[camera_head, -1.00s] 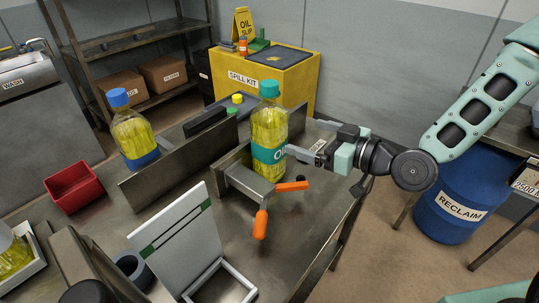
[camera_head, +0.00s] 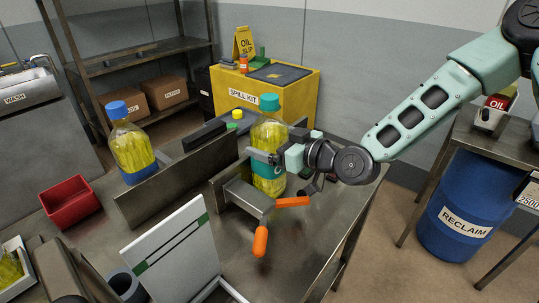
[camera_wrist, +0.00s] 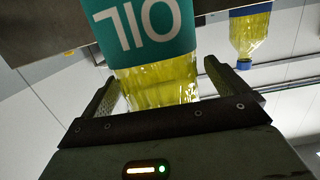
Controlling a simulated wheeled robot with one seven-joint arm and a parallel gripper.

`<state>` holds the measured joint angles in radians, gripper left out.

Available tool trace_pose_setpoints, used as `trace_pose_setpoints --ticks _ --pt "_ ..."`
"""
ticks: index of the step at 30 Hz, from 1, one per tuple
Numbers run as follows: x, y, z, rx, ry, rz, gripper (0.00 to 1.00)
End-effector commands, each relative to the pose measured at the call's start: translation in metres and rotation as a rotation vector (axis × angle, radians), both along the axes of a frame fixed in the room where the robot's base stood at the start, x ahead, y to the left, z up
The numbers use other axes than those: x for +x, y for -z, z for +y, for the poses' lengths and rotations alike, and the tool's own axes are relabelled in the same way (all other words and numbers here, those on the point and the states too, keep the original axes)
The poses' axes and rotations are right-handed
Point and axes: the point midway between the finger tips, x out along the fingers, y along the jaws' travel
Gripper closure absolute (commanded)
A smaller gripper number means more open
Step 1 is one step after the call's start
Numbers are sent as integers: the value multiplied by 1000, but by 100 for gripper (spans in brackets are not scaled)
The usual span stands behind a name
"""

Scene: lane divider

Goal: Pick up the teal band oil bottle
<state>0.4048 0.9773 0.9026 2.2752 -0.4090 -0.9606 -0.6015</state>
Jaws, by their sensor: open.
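The teal band oil bottle (camera_head: 268,133) stands upright on the metal table, with yellow oil, a teal cap and a teal label reading OIL. In the wrist view its label and clear yellow lower part (camera_wrist: 155,75) fill the space ahead of my gripper. My gripper (camera_head: 265,155) is at the bottle's right side in the head view and hides part of its label. In the wrist view the two fingers (camera_wrist: 160,88) are apart, one on each side of the bottle. A blue-band oil bottle (camera_head: 130,150) stands beyond the divider to the left, and shows in the wrist view (camera_wrist: 250,38).
A metal divider (camera_head: 175,180) separates the bottles. An orange-handled clamp (camera_head: 245,197) is in front of the teal band bottle. A white framed board (camera_head: 178,245) stands nearer. A red bin (camera_head: 70,203) lies left. The table is open to the right front.

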Motion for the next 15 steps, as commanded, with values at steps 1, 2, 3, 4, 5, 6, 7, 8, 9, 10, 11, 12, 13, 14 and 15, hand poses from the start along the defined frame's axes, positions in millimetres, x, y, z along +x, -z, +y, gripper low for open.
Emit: trace_pose_setpoints --ticks 1,2,3,4,5,6,7,8,9,10,11,12,13,14,15 --pt "4 0 4 1 0 -1 2" --pt "5 0 6 0 0 0 2" --pt "6 1 7 0 0 0 2" --pt "7 1 8 1 0 1 2" --pt "8 2 8 0 1 0 2" --pt "8 2 8 0 1 0 2" --pt "8 2 8 0 1 0 2" --pt "8 2 8 0 1 0 2" --pt "8 2 8 0 1 0 2" --pt "8 2 8 0 1 0 2" --pt "8 2 8 0 1 0 7" --pt "8 2 7 0 1 0 19" --pt "8 2 7 0 1 0 27" --pt "7 2 8 0 1 0 35" --pt "7 2 8 0 1 0 46"
